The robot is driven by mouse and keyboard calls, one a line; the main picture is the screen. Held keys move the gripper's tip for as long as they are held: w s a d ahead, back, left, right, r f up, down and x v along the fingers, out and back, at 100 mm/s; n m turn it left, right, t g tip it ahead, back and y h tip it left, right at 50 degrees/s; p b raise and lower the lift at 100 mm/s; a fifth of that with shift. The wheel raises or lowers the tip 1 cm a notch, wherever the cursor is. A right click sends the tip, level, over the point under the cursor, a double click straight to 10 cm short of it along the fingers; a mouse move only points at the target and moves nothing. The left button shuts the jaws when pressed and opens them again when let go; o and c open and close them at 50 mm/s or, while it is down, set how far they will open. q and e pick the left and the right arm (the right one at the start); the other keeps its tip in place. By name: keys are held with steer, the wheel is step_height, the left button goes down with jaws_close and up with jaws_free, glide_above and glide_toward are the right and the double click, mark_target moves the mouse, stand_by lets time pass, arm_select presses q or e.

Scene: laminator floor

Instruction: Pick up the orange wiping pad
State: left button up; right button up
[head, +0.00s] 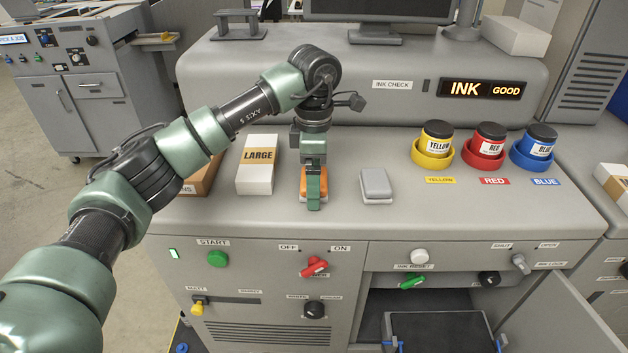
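The orange wiping pad (323,186) is on the grey machine top, between the white LARGE box and a grey pad. My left gripper (313,192) points straight down over it, with a green finger in front of its near side. Orange shows on both sides of that finger. The far finger is hidden, so I cannot tell whether the gripper is closed on the pad or only around it. I cannot tell whether the pad touches the surface. My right gripper is not in view.
The LARGE box (257,165) stands left of the gripper, with a brown box (203,176) beyond it. A grey pad (376,184) lies close on the right. Yellow (436,150), red (486,152) and blue (533,150) ink jars stand farther right. A door below is open (565,318).

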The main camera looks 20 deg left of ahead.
arm_select(q)
steer(key=c, duration=1.3)
steer(key=shift+c, duration=0.7)
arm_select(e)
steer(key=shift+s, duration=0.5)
arm_select(q)
steer(key=shift+r, duration=0.1)
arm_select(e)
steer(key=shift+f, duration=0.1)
